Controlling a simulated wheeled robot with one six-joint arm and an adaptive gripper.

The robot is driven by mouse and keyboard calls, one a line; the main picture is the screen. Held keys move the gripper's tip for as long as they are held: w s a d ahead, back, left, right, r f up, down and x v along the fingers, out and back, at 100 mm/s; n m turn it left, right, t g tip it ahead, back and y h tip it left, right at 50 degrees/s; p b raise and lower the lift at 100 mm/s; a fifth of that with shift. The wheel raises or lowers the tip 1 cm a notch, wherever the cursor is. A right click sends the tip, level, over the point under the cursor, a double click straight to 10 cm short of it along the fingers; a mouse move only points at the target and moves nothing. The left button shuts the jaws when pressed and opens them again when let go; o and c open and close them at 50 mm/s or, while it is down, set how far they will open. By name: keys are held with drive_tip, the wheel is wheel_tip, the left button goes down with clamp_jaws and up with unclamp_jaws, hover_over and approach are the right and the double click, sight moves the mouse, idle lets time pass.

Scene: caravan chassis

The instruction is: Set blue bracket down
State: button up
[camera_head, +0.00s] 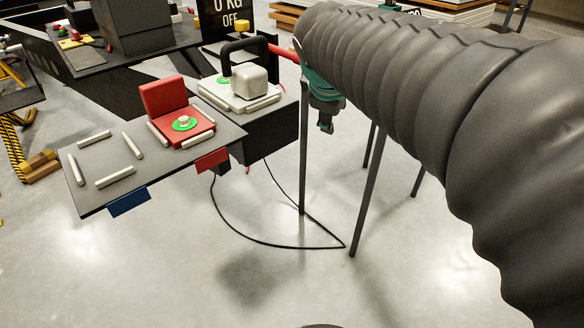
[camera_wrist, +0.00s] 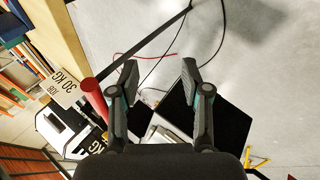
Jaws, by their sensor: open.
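I see no blue bracket in either view. On the dark tray (camera_head: 137,183) in the head view, a blue tab (camera_head: 128,202) hangs from the front edge. Above it, several pale strips (camera_head: 116,177) frame an empty space. A red bracket (camera_head: 164,97) with a green disc stands in the neighbouring space, above a red tab (camera_head: 211,160). My gripper (camera_head: 326,122) is right of the tray, partly hidden by my arm. In the wrist view, the fingers of my gripper (camera_wrist: 159,74) are spread apart with nothing between them.
Thin dark legs and a looped cable (camera_head: 270,243) stand over open floor.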

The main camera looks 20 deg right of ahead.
drive_tip(key=s+a+f+m+y, duration=0.2)
drive_tip(key=s+a+f+m, duration=0.2)
drive_tip(key=s, duration=0.3)
drive_tip(key=s+a+f+m+y, duration=0.2)
drive_tip(key=s+a+f+m, duration=0.2)
drive_tip(key=s+a+f, duration=0.2)
drive_tip(key=shift+s+a+f, duration=0.35)
drive_tip(key=shift+s+f, duration=0.1)
drive_tip(key=shift+s, duration=0.35)
